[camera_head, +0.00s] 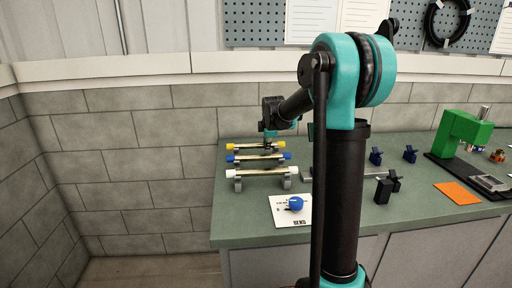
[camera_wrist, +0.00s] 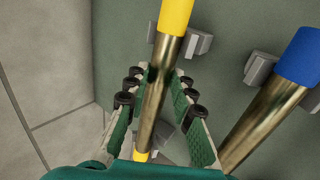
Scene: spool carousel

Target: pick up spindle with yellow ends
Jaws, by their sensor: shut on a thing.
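The spindle with yellow ends is a brassy metal rod (camera_wrist: 154,110) with a yellow cap (camera_wrist: 175,16) at each end. It is the farthest of three spindles, at the table's back left, where its left cap (camera_head: 233,147) also shows in the head view. My gripper (camera_wrist: 159,76) is shut on the rod near its middle, with a green-padded finger on each side. In the head view my gripper is over this spindle and partly hides it. I cannot tell whether the spindle still touches its grey supports (camera_wrist: 197,42).
The blue-ended spindle (camera_head: 287,155) lies close in front, and the white-ended one (camera_head: 260,171) nearer still, on grey supports. A card with a blue knob (camera_head: 295,203) lies in front. A wall (camera_head: 150,150) stands behind. Small blue parts (camera_head: 376,156) and a green machine (camera_head: 461,134) stand rightward.

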